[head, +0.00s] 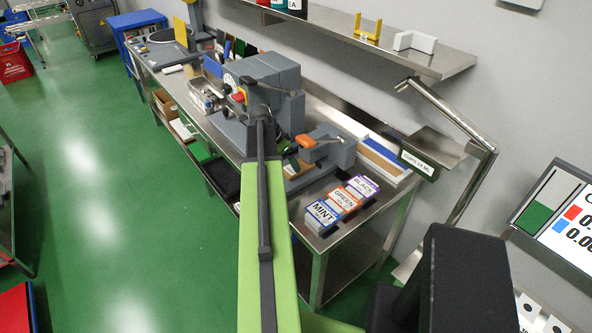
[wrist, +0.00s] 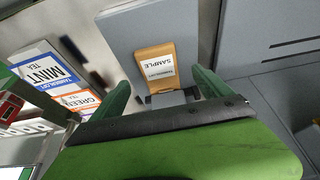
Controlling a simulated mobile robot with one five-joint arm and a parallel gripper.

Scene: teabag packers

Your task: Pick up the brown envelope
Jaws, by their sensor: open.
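The brown envelope (wrist: 153,53) shows in the wrist view, with a white SAMPLE label on its face. It lies against a grey surface, and its near end meets a darker grey bracket (wrist: 170,97). My gripper (wrist: 160,80) is open, with one green finger to the left and one to the right of the envelope's near end. No contact between fingers and envelope shows. In the head view my green arm reaches over the bench and largely hides the gripper; I cannot make out the envelope there with certainty.
Tea boxes marked MINT (head: 324,214), GREEN (head: 344,199) and BLACK (head: 363,186) stand on the steel bench's near end. A grey machine with an orange part (head: 305,141) is beside my arm. A steel shelf (head: 440,62) hangs above. Green floor (head: 110,200) lies open to the left.

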